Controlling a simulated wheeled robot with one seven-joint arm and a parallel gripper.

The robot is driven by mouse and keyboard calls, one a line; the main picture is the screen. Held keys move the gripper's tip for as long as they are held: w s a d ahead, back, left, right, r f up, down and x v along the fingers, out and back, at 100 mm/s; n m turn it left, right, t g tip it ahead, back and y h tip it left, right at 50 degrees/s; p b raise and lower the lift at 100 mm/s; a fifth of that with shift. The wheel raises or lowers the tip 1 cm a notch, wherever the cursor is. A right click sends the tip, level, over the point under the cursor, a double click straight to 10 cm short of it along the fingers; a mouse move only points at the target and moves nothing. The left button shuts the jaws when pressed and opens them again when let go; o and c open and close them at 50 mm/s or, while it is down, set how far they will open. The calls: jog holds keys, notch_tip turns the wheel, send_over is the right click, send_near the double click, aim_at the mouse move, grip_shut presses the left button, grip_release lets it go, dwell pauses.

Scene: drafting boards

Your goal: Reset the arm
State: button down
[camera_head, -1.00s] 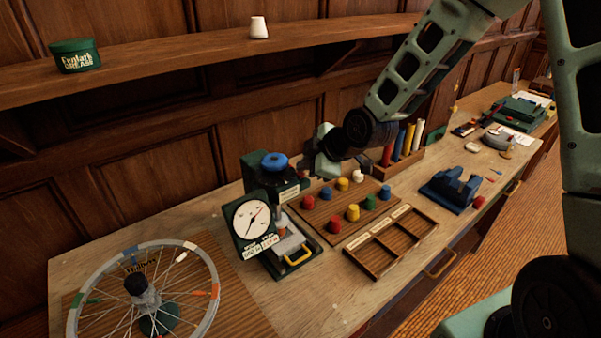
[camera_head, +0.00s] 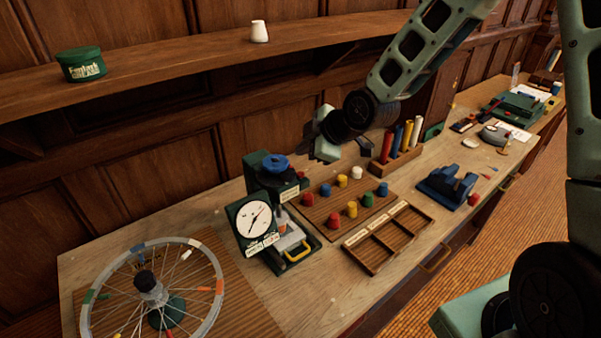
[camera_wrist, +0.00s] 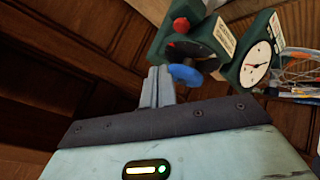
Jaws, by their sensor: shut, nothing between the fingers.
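My gripper (camera_head: 322,152) is raised above the back of the bench in the head view, behind the peg board and beside the dial press. In the wrist view its fingers (camera_wrist: 157,88) are together with nothing between them. My arm reaches in from the upper right of the head view.
A board (camera_head: 318,208) with several coloured pegs and a divided wooden tray (camera_head: 372,259) lie in front. A rack of coloured tubes (camera_head: 398,160) stands to the right, near the arm. A spoked wheel (camera_head: 97,262) is at left. A shelf (camera_head: 190,62) runs along the wall behind.

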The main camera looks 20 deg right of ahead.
dwell(0.3)
jog(key=s+a+f+m+g+h+b, duration=0.1)
jog(key=s+a+f+m+g+b, duration=0.2)
jog(key=s, duration=0.5)
jog(key=s+a+f+g+h+b, duration=0.1)
jog(key=s+a+f+g+b, duration=0.1)
jog(key=s+a+b, duration=0.45)
jog(key=s+d+m+g+h+b, duration=0.1)
jog(key=s+m, duration=0.1)
jog(key=s, duration=0.7)
jog(key=s+d+f+m+g+h+b, duration=0.1)
jog(key=s+m+g, duration=0.1)
jog(key=s, duration=0.7)
jog(key=shift+d+f, duration=0.25)
jog(key=shift+d, duration=0.05)
jog(key=w+a+r+m+t+y+p, duration=0.1)
jog(key=w+r, duration=0.2)
jog(key=w, duration=0.3)
jog(key=w+r+m, duration=0.1)
jog(key=w+r, duration=0.3)
jog(key=w, duration=0.3)
jog(key=w+d+r+m+t+p, duration=0.1)
jog(key=w+d+r, duration=0.3)
jog(key=w, duration=0.4)
jog(key=w+d+r+m+t, duration=0.1)
jog(key=w+d+r, duration=0.3)
jog(key=w, duration=0.5)
jog(key=shift+d+r+h+p, duration=0.15)
jog(key=shift+d+h+p, duration=0.15)
jog(key=shift+p, duration=0.1)
